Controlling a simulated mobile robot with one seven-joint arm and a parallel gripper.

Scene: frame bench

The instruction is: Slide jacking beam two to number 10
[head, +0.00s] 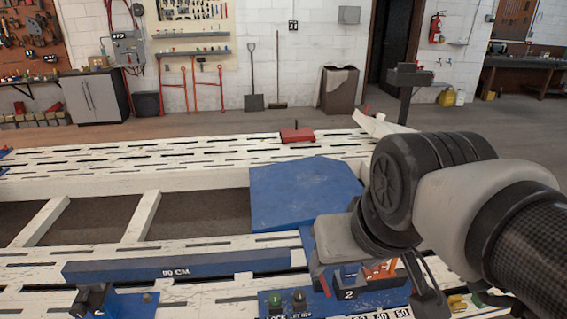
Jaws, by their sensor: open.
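A blue block marked with a white 2 (366,298), which I take to be part of jacking beam two, sits on the near slotted white rail (200,296). A wide blue plate (300,190) lies behind it, across the gap between the rails. A number strip (392,313) runs along the bottom edge; 60 and 50 can be read, but no 10 is visible. My gripper (352,266) is open, low over the block with the 2. My arm and hand hide part of the block, and I cannot tell whether the fingers touch it.
A box with a green button (275,301) and a dark button (299,300) is left of the 2. A blue bar marked 90 CM (175,268) lies farther left on the near rail. A red block (297,135) sits on the far rail.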

